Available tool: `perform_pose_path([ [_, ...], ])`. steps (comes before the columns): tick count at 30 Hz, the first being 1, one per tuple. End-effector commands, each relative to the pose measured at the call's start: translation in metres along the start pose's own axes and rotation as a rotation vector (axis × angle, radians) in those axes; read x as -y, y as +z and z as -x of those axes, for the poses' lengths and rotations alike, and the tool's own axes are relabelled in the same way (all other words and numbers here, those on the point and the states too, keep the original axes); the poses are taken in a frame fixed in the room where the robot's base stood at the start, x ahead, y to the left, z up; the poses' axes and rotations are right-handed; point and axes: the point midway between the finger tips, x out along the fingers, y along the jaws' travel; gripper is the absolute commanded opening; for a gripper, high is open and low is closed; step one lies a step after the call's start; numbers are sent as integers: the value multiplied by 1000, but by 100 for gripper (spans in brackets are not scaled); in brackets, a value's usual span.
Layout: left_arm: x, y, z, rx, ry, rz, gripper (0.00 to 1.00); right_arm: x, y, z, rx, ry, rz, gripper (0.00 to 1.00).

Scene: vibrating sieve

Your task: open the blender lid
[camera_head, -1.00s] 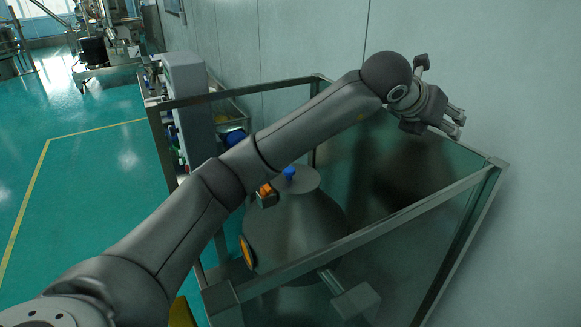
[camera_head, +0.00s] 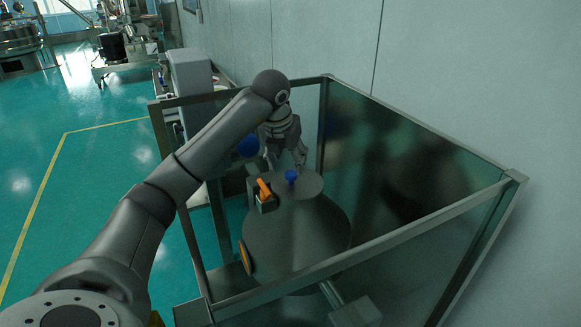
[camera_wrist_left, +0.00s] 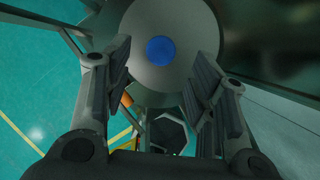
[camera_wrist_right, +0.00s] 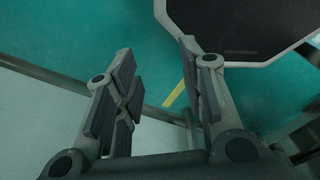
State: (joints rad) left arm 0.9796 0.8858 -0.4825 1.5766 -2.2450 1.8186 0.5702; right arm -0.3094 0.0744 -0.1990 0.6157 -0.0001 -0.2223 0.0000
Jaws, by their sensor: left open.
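The blender is a dark grey cone-shaped vessel (camera_head: 295,235) inside a framed enclosure. Its round flat lid (camera_head: 306,185) has a blue knob (camera_head: 291,176) on top. An orange-handled clamp (camera_head: 265,190) sits at the lid's left edge. My left gripper (camera_head: 286,162) points down just behind the knob in the head view. In the left wrist view the lid (camera_wrist_left: 190,75) and blue knob (camera_wrist_left: 161,50) lie ahead, between and beyond the spread fingers, with nothing held. My right gripper (camera_wrist_right: 158,90) shows only in its own wrist view, fingers apart and empty, away from the blender.
A metal frame (camera_head: 400,232) with dark clear panels surrounds the vessel, its top rail running along the near side. A pale wall (camera_head: 450,90) stands behind and right. Green floor (camera_head: 100,190) with a yellow line is open at left.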

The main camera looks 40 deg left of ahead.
Motion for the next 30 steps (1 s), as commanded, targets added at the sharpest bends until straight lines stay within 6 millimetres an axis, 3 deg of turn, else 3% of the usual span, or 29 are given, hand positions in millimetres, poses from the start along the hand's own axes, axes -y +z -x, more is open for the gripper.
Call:
perform_pose_path([
  [9,1,1,-45,0,-1,0,52,-1,-13,18,-17,1,0,37],
  [21,1,0,-53,2,-1,-1,51,-8,-12,19,-17,8,4,37],
  [30,1,0,-53,2,-1,-1,12,-8,-12,19,-16,8,4,37],
])
